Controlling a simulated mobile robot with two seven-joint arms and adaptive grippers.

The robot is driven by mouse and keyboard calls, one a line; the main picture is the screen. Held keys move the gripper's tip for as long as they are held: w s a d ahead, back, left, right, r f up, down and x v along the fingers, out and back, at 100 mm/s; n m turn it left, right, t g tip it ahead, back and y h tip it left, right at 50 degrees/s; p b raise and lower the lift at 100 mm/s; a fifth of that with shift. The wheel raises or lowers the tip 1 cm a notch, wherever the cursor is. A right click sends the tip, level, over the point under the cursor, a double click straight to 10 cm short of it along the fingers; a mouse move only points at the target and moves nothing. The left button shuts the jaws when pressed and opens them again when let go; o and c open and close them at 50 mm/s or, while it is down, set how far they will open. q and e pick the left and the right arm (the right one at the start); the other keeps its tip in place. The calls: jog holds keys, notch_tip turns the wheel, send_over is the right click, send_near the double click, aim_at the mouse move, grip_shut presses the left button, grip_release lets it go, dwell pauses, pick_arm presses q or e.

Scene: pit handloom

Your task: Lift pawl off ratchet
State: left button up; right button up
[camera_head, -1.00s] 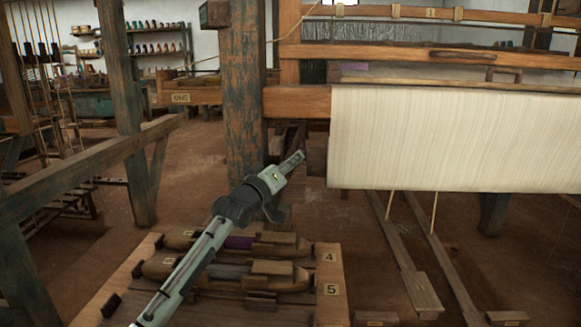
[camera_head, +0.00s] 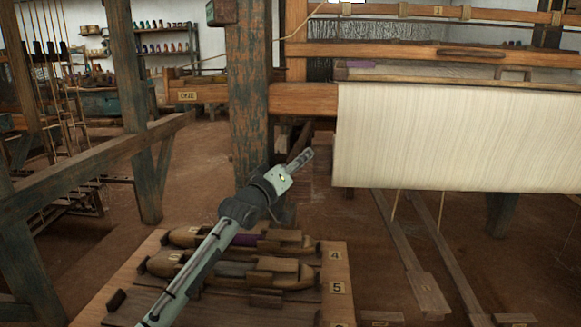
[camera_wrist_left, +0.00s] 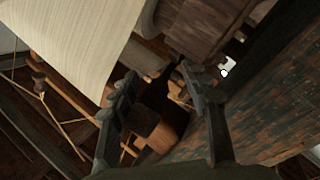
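My left gripper (camera_head: 303,158) reaches in beside the blue-painted loom post (camera_head: 248,100), just left of the white cloth (camera_head: 450,140) on its beam. In the left wrist view my left gripper (camera_wrist_left: 158,88) has its two dark fingers spread apart. Small wooden parts (camera_wrist_left: 178,92) and a brown wooden block (camera_wrist_left: 162,137) show beyond and between the fingers, with no clear contact. The area behind them is dark, and I cannot clearly tell the pawl or the ratchet there. In the head view the arm and post leave that spot mostly hidden. My right gripper is not seen.
The post (camera_wrist_left: 275,110) stands close to the right finger in the left wrist view, and the cloth (camera_wrist_left: 65,40) hangs at upper left. A wooden board (camera_head: 330,305) with shuttles lies below my arm. Treadles (camera_head: 430,290) run along the floor to the right.

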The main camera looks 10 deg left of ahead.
pick_arm(q)
jog(key=v, duration=1.1)
jog(key=shift+s+a, duration=0.25)
jog(key=shift+s, duration=0.1)
